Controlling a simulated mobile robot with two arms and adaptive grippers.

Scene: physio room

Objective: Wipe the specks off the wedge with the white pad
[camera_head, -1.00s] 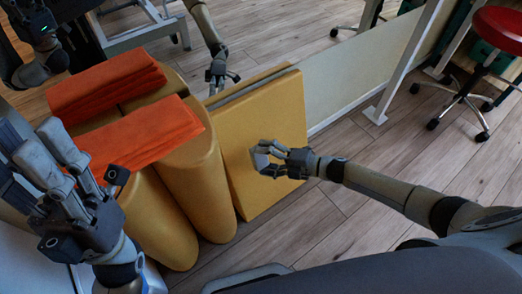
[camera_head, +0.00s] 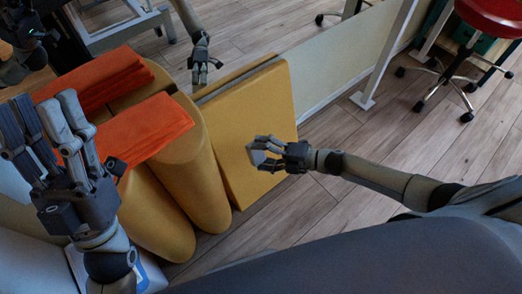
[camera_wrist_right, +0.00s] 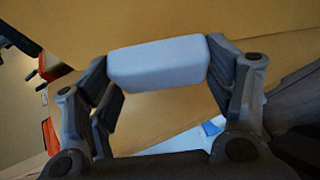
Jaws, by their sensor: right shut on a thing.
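The yellow wedge (camera_head: 236,115) stands upright against the mirror in the head view, right of the yellow rolls. My right gripper (camera_head: 257,152) is shut on the white pad (camera_head: 252,155) in front of the wedge's lower right part. The pad also shows between the fingers in the right wrist view (camera_wrist_right: 158,63), with a yellow surface behind it. I cannot tell whether the pad touches the wedge. No specks can be made out on the wedge. My left gripper (camera_head: 42,108) is at the left, fingers extended and apart, empty.
Yellow rolls (camera_head: 200,180) stand left of the wedge, with an orange towel (camera_head: 150,130) on top. The mirror (camera_head: 330,70) behind reflects my arms and the towel. A red stool (camera_head: 490,17) shows at the upper right. Wooden floor (camera_head: 310,210) lies right of the wedge.

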